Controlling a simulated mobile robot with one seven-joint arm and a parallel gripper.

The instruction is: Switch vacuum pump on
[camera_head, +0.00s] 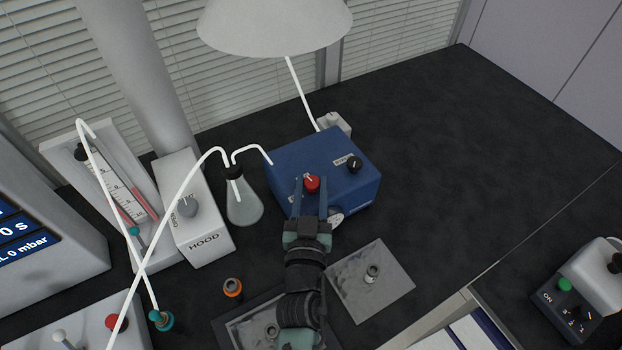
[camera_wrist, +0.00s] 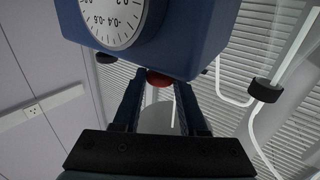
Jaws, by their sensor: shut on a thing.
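The vacuum pump (camera_head: 285,157) is a blue box on the dark bench, with a red knob (camera_head: 312,184) and a black knob (camera_head: 354,163) on top and a round dial gauge (camera_head: 336,219) on its front. My gripper (camera_head: 310,191) reaches over the front edge, its two blue fingers on either side of the red knob and shut on it. The wrist view shows the gauge (camera_wrist: 113,18) large and close, and the red knob (camera_wrist: 159,79) between the fingertips (camera_wrist: 158,88). The label beside the red knob is partly hidden.
A stoppered flask (camera_head: 243,205) with white tubes stands just left of the pump, beside the HOOD control box (camera_head: 195,205). A grey plate (camera_head: 369,280) lies in front, right of my arm. A lamp-like white shade (camera_head: 275,25) hangs behind. The bench right of the pump is clear.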

